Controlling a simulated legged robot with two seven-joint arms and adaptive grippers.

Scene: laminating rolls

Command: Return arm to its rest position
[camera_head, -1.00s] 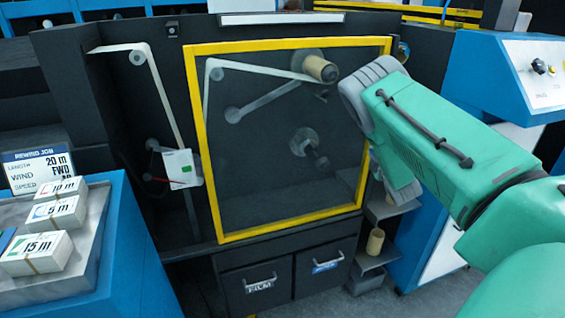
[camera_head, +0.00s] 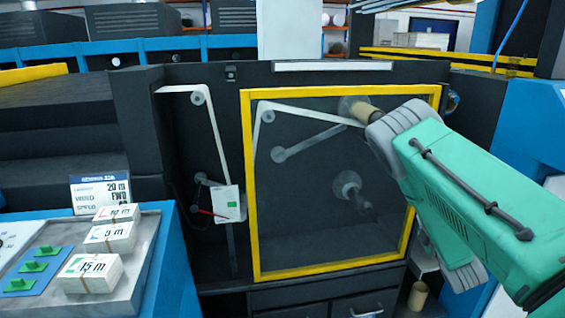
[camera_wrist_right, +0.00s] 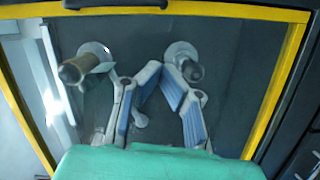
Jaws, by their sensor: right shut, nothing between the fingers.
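My right arm (camera_head: 470,200), with a green housing, comes in from the right in the head view. It overlaps the right side of a yellow-framed window (camera_head: 246,190) in a dark machine. In the right wrist view my right gripper (camera_wrist_right: 162,73) is shut and empty, with blue-padded fingers whose tips come close together. A cardboard core on a spindle (camera_wrist_right: 78,69) is left of the tips, and a bare spindle (camera_wrist_right: 184,62) is just beyond them to the right. My left gripper is in neither view.
A white card (camera_head: 229,204) hangs on the machine's left. A blue cabinet (camera_head: 530,120) stands at right.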

